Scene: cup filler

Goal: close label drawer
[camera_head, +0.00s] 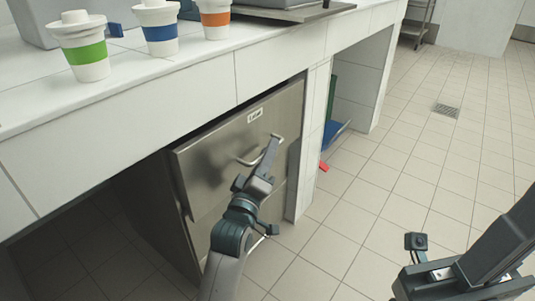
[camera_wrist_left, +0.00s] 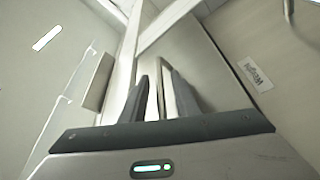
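The label drawer (camera_head: 215,160) has a brushed steel front with a white label and a bar handle (camera_head: 250,160), under the white counter. Its front stands out a little from the counter, with a dark gap along its top and left edge. My left gripper (camera_head: 271,146) is at the right part of the front, by the handle's right end; contact cannot be told. In the left wrist view, its two dark fingers (camera_wrist_left: 160,90) are apart, with pale strips of background between them. My right gripper (camera_head: 416,243) is low at the right, partly hidden, away from the drawer.
Cups with green (camera_head: 83,50), blue (camera_head: 158,28) and orange (camera_head: 215,18) bands stand on the white counter (camera_head: 200,85). Right of the drawer, a counter leg (camera_head: 310,140) borders an open bay with a blue item (camera_head: 334,131).

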